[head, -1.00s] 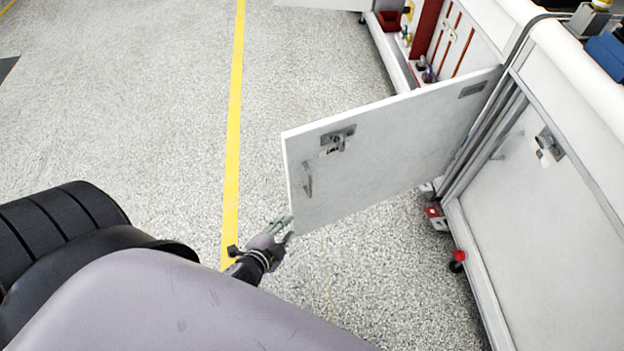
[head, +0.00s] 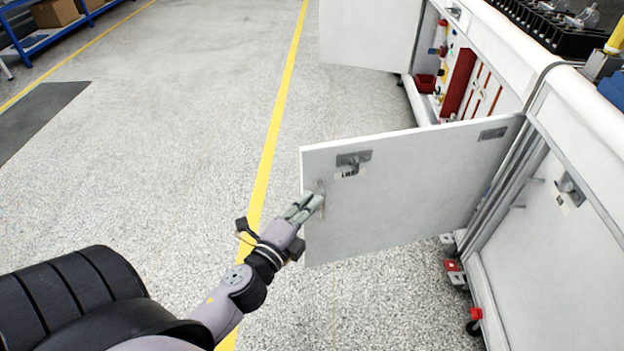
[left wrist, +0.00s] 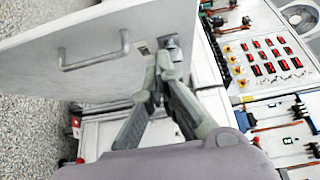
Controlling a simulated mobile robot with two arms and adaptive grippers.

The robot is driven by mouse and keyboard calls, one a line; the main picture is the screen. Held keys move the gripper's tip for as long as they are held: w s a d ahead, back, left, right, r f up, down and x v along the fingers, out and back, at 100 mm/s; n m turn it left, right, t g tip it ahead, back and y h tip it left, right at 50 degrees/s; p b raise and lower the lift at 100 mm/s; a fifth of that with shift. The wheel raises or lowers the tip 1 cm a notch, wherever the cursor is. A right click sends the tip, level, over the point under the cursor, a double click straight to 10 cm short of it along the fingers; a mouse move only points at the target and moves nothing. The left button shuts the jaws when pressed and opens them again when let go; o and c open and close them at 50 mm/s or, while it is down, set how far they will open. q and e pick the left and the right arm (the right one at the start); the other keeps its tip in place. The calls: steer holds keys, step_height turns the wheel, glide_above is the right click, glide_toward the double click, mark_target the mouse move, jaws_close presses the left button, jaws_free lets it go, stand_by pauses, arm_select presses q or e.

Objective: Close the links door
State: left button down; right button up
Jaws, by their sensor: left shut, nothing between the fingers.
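The links door (head: 420,190) is a white panel standing open from the cabinet, hinged at its right side in the head view. It carries a metal latch (head: 353,160) with a small, partly legible label and a bar handle near its free edge. My left gripper (head: 312,203) overlaps that free edge by the handle, which it partly hides. In the left wrist view the door (left wrist: 110,25) shows its handle (left wrist: 95,60) and latch (left wrist: 172,45). My left gripper (left wrist: 163,70) has its fingertips together, just below the latch there; contact is unclear. My right gripper is out of view.
A second white door (head: 365,35) stands open farther back. The white cabinet (head: 550,230) runs along the right, with a red caster (head: 474,314) at its foot. Red switches (left wrist: 270,55) show on a panel. The floor left of the door is clear.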

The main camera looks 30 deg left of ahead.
mark_target(322, 168)
arm_select(q)
steer(key=shift+w+a, duration=0.55)
steer(key=shift+w, duration=0.45)
steer(key=shift+w+a, duration=0.55)
steer(key=shift+w, duration=0.4)
steer(key=shift+w+a, duration=0.55)
steer(key=shift+w, duration=0.45)
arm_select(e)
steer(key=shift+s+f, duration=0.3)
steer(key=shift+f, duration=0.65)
arm_select(q)
steer(key=shift+a, duration=0.1)
